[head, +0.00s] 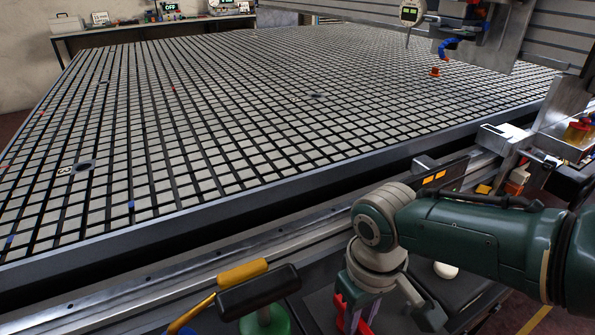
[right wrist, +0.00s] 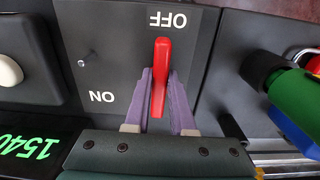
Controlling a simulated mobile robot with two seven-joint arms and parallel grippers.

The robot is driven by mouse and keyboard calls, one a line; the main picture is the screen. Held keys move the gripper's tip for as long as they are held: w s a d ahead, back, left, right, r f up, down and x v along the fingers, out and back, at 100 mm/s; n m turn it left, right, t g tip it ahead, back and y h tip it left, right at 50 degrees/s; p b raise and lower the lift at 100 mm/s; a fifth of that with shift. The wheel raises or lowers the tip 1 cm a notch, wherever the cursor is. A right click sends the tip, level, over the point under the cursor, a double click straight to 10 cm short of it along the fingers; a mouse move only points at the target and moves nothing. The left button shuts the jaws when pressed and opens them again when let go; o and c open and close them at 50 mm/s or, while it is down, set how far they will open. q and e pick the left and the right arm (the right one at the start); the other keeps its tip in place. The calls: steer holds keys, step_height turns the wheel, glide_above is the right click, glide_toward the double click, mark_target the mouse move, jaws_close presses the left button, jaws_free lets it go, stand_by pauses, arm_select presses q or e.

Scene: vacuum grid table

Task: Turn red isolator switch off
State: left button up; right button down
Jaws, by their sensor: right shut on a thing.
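The red isolator switch (right wrist: 160,62) shows in the right wrist view as a long red handle on a dark panel. Its far end points up the picture, just beside the upside-down OFF label; the upside-down ON label is at lower left. My right gripper (right wrist: 160,78) has one purple finger on each side of the handle and is shut on it. In the head view my right gripper (head: 352,305) reaches down at the bottom, right of centre; its contact with the switch is hard to make out there. My left gripper is not in view.
A big grid table (head: 250,120) fills the head view. A black handle (head: 258,291) and a green round part (head: 266,321) lie left of my right gripper.

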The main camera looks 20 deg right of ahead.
steer(key=c, duration=0.8)
jaws_free()
steer(key=shift+o, duration=0.2)
step_height(320, 180, up, 9)
steer(key=p, duration=0.5)
steer(key=shift+r+p, duration=0.15)
steer(key=shift+p, duration=0.25)
steer(key=shift+r, duration=0.35)
